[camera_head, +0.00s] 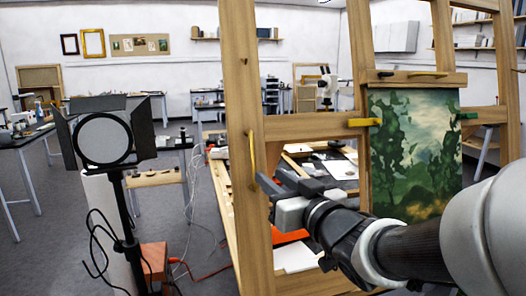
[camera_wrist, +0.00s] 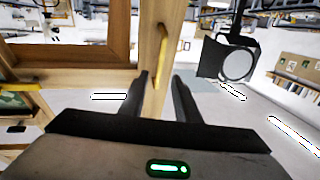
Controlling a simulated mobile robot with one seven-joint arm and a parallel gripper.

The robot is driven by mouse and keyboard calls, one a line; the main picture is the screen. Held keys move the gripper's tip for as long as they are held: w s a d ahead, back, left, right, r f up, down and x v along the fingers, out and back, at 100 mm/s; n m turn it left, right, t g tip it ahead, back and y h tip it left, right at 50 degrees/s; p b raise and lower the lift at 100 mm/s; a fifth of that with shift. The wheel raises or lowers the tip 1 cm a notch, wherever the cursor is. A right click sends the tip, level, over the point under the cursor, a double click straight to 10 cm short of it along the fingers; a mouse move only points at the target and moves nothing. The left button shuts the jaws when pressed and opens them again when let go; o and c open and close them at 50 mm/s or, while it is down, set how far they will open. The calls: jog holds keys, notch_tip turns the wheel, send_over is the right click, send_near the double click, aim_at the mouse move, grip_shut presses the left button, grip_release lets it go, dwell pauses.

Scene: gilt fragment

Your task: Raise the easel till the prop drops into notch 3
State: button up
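The wooden easel (camera_head: 243,120) stands in front of me, its left post upright and close. A painting (camera_head: 415,150) of green trees hangs on its right part. A yellow handle (camera_head: 252,158) sits upright on the left post. My gripper (camera_head: 271,177) is beside that post, just below and right of the handle in the head view. In the wrist view my gripper (camera_wrist: 160,77) has its two fingers apart, with the post and the yellow handle (camera_wrist: 162,42) lined up between and beyond them. Whether the fingers touch the handle cannot be told. The prop and notches cannot be made out.
A studio lamp (camera_head: 104,137) on a stand is at the left, with loose cables (camera_head: 190,215) on the floor behind it. A cluttered worktable (camera_head: 225,190) stands behind the easel. Other tables line the back. Grey floor at the left is partly free.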

aim_at(255, 164)
jog(key=x, duration=1)
jog(key=shift+w+a+p, duration=0.1)
jog(key=shift+w+p, duration=0.25)
jog(key=shift+p, duration=0.05)
grip_shut()
